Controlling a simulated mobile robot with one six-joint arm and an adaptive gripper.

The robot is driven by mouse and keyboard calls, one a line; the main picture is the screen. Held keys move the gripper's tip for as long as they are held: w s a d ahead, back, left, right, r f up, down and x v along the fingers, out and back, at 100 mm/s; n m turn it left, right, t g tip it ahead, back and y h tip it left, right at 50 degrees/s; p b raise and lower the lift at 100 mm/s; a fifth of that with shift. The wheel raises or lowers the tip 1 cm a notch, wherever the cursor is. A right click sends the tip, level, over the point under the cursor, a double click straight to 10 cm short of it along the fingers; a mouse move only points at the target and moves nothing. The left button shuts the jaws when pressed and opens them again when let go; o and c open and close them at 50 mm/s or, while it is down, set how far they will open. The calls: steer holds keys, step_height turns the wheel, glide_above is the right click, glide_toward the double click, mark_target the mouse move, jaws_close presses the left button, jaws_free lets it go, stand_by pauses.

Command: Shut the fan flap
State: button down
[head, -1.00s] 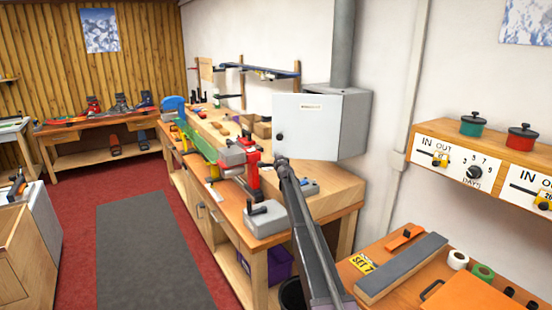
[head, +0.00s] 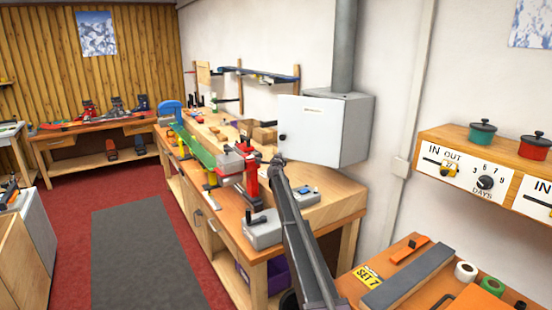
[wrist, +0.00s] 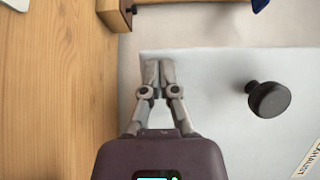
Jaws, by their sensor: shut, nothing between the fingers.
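The fan flap (head: 311,130) is the pale grey front panel of the wall-mounted metal box, with a small label and a black knob (head: 283,137) near its left edge. It looks ajar, its left edge standing out from the box, though the gap is hard to judge. In the wrist view the flap (wrist: 220,75) fills the right side, with the knob (wrist: 268,99) right of my fingers. My gripper (head: 279,160) is at the flap's lower left corner. In the wrist view my gripper (wrist: 153,66) is shut and empty, overlapping the flap's edge; contact cannot be told.
A flue pipe (head: 344,45) rises from the box. Below is the wooden workbench (head: 335,200) with red clamps and a green ski. A shelf with dials (head: 485,172) and an orange table (head: 405,295) stand at right. Red floor with a grey mat (head: 145,255) is clear at left.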

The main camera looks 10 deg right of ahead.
steer(key=shift+w+d, duration=0.25)
steer(key=shift+d, duration=0.25)
steer(key=shift+a, duration=0.1)
steer(key=v, duration=1.2)
stand_by(0.4)
